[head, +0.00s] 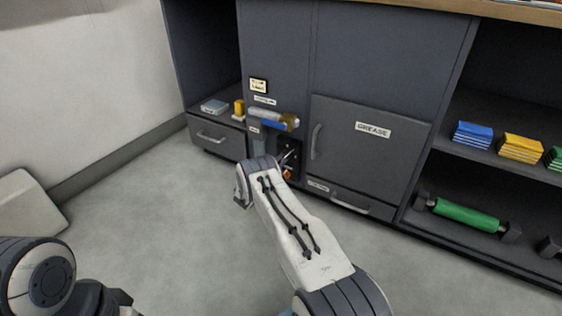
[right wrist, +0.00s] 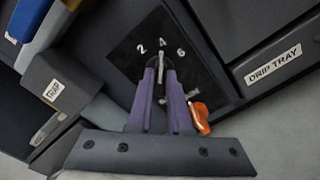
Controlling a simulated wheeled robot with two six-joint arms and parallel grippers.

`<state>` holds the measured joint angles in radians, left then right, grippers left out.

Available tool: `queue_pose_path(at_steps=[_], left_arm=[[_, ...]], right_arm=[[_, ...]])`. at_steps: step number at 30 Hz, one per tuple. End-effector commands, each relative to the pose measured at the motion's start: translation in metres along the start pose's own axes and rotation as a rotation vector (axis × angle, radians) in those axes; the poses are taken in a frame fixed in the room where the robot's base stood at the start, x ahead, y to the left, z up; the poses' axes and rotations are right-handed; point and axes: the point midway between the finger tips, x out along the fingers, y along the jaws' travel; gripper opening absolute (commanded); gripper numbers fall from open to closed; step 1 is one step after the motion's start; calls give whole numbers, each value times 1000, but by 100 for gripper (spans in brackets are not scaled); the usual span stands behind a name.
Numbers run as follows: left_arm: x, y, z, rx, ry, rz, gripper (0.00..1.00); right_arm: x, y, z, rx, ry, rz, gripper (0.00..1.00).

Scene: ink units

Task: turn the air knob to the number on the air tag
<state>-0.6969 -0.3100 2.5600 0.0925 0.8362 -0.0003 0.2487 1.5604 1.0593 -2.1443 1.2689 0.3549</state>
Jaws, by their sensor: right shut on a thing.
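The air knob (right wrist: 161,70) is a slim light-coloured bar on a black dial plate (right wrist: 204,72), with the numbers 2, 4 and 6 in an arc. Its upper end points at or close to the 4. My right gripper (right wrist: 162,76) has its two purple fingers closed on the knob from both sides. In the head view my right arm reaches the dark panel and its wrist hides most of the fingers. A small pale tag (head: 258,85) is on the cabinet above; its print is too small to read. My left gripper is out of view.
An orange lever (right wrist: 200,117) sits right of the fingers. A DRIP TRAY drawer (right wrist: 275,70) and a GREASE door (head: 365,155) are at right.

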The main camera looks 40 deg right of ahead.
Motion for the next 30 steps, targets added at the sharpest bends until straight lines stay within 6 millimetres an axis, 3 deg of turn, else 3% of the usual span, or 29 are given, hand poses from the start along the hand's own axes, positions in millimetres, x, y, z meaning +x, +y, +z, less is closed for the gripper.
queue_pose_path(at_steps=[2,3,5,17,30], left_arm=[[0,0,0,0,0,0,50],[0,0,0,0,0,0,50],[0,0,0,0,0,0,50],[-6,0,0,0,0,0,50],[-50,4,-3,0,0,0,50]], right_arm=[[-2,1,-2,-2,7,3,0],[-2,1,-2,-2,7,3,29],[-2,1,-2,-2,6,2,48],[-7,2,0,-3,4,1,48],[-86,4,1,-4,7,3,48]])
